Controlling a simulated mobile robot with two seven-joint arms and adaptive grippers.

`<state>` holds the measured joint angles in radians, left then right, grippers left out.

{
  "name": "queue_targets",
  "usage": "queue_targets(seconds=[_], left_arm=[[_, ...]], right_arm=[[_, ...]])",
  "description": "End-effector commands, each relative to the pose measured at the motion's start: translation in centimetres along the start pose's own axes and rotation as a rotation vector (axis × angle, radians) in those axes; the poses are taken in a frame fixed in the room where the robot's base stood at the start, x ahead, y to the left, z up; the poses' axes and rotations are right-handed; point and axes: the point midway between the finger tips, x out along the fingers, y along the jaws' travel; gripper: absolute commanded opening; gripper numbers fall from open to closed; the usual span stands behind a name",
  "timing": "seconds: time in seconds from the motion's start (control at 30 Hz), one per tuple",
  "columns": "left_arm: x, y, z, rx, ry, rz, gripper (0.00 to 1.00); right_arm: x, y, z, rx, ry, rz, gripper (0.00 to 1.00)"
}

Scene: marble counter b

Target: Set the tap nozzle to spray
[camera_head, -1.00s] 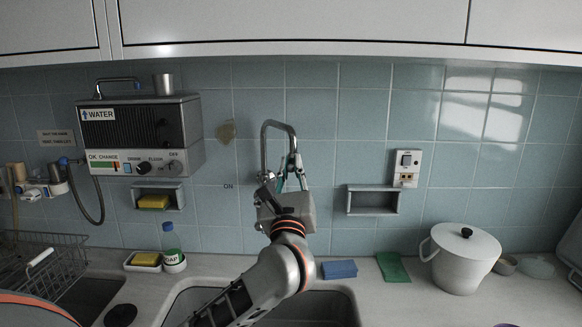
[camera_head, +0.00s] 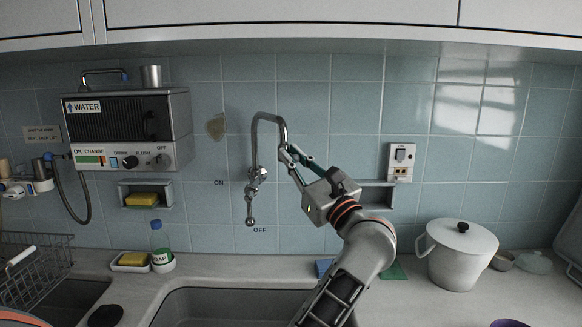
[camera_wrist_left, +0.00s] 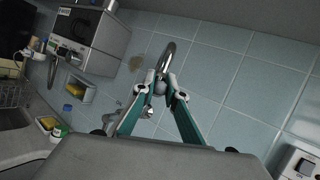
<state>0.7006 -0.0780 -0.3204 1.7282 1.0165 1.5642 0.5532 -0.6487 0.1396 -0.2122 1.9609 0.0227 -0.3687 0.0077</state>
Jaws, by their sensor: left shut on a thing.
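The chrome tap (camera_head: 254,145) is fixed to the tiled wall, and its curved spout bends over and down. Its lever (camera_head: 250,208) hangs down near the OFF label. My left gripper (camera_head: 286,153) reaches up and left from the right side, with its fingertips at the spout's end. In the left wrist view its green fingers (camera_wrist_left: 160,90) are shut on the nozzle (camera_wrist_left: 160,87), a small rounded tip at the spout's end. The fingers hide part of the nozzle, and I cannot read its setting. My right gripper is not in view.
A water heater box (camera_head: 128,130) hangs left of the tap. Wall niches sit on both sides. The sink (camera_head: 235,303) lies below. A yellow sponge (camera_head: 133,259) and soap bottle (camera_head: 162,248) stand left; a white pot (camera_head: 459,254) stands right.

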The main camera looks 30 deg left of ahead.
Motion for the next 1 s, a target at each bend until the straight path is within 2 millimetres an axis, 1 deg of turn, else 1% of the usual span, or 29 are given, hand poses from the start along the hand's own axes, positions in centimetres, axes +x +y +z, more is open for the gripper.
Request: queue_targets(seconds=[0.03,0.1,0.43,0.67,0.77,1.0], left_arm=[[0.0,-0.2,-0.9,0.021,-0.001,0.044,0.00],[0.0,-0.5,-1.1,0.046,-0.014,0.103,0.00],[0.2,-1.4,-1.4,0.148,-0.068,0.341,0.00],[0.5,-1.8,-1.4,0.195,-0.094,0.458,0.00],[0.6,-1.9,-1.4,0.210,-0.102,0.496,0.00],[0.8,-2.0,-1.1,0.230,-0.115,0.555,0.00]], right_arm=[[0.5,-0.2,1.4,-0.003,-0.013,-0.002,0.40],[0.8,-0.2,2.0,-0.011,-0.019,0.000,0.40],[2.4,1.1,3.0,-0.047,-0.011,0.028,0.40],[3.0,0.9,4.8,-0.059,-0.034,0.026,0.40],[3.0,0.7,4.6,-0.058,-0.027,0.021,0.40],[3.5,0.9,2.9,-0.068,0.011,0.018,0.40]])
